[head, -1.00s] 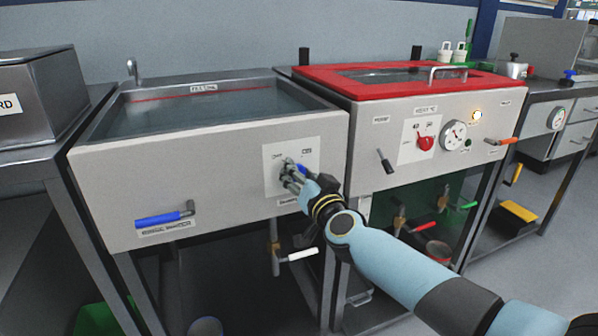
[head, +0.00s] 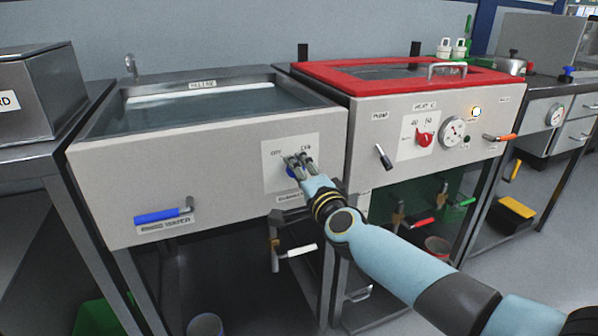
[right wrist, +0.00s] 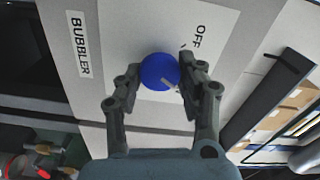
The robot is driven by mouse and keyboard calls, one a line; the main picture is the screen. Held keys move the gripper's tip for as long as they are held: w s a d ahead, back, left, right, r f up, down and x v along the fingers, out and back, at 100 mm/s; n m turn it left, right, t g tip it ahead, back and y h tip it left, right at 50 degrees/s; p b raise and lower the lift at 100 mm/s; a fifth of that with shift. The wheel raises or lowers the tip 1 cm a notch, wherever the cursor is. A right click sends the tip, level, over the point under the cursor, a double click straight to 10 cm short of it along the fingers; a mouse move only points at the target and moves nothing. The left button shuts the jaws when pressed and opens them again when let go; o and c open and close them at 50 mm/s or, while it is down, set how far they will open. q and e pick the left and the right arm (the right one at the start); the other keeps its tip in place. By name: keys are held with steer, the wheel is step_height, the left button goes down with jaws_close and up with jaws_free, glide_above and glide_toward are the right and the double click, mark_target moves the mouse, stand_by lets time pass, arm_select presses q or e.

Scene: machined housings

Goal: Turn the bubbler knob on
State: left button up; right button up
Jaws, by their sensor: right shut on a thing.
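The blue bubbler knob (right wrist: 160,71) sits on a pale label plate (head: 273,180) on the front of the left water tank (head: 215,195). My right gripper (right wrist: 160,82) is shut on the knob, with one finger on each side. In the right wrist view, a whitish mark shows at the knob's lower right. The word OFF (right wrist: 198,36) is beside it, and a BUBBLER label (right wrist: 80,45) is at the left. In the head view, my right gripper (head: 298,159) covers much of the knob, and OFF is left and ON right on the plate. My left gripper is not in view.
A blue lever handle (head: 163,215) is low on the same tank front. A white-handled valve (head: 301,250) hangs below the knob. The red-rimmed tank (head: 335,77) stands to the right, with a black lever (head: 384,157), a red knob (head: 425,139) and a gauge (head: 453,133).

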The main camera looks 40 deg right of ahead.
steer(key=shift+f+m, duration=0.15)
steer(key=shift+m, duration=1.05)
steer(key=o, duration=1.1)
steer(key=shift+o, duration=0.2)
steer(key=v, duration=1.2)
steer(key=shift+s+d, duration=0.1)
